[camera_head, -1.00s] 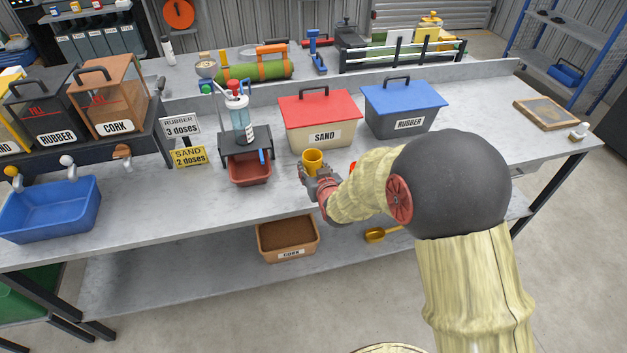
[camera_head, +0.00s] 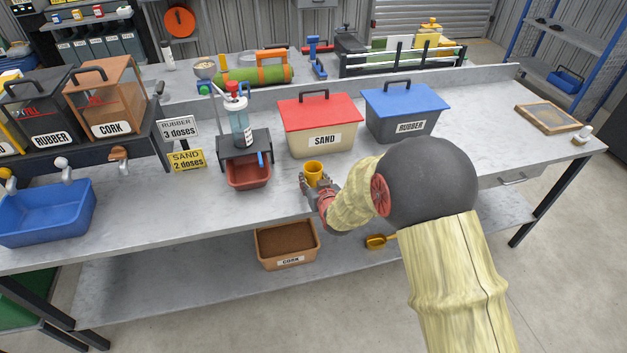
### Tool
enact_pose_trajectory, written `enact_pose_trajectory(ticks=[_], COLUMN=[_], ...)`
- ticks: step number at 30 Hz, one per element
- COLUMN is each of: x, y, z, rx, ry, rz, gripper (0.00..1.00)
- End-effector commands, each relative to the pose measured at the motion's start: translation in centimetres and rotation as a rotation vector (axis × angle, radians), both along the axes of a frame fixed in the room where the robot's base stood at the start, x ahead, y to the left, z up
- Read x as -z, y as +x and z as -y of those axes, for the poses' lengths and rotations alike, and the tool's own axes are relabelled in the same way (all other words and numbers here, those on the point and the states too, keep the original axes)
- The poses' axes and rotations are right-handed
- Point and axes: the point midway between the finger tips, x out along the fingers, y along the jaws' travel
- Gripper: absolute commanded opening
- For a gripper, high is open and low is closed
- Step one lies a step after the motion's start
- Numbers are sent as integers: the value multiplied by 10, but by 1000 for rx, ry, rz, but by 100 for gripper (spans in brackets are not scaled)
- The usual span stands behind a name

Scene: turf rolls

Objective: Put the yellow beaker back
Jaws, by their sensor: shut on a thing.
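The yellow beaker (camera_head: 314,170) is upright at the front middle of the grey workbench, in front of the sand box. My gripper (camera_head: 313,183) is shut on it from the front, with the fingers around its lower part. The beaker's rim shows above the fingers. I cannot tell whether its base touches the bench top (camera_head: 400,165) or hangs just above it.
Behind the beaker stand the red-lidded SAND box (camera_head: 322,138) and blue-lidded RUBBER box (camera_head: 406,122). A dispenser (camera_head: 240,128) over a red tray (camera_head: 248,175) stands to the left. Dose signs (camera_head: 187,160) and a blue bin (camera_head: 45,215) lie further left.

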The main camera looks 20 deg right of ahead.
Motion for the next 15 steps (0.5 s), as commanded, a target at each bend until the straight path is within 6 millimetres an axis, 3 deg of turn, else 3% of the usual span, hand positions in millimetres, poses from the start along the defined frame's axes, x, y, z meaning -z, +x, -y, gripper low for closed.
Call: enact_pose_trajectory(ticks=[10,15], x=[1,1], y=[0,0], z=[0,0], rx=[0,0], ry=[0,0], rz=[-1,-1], gripper=[59,60])
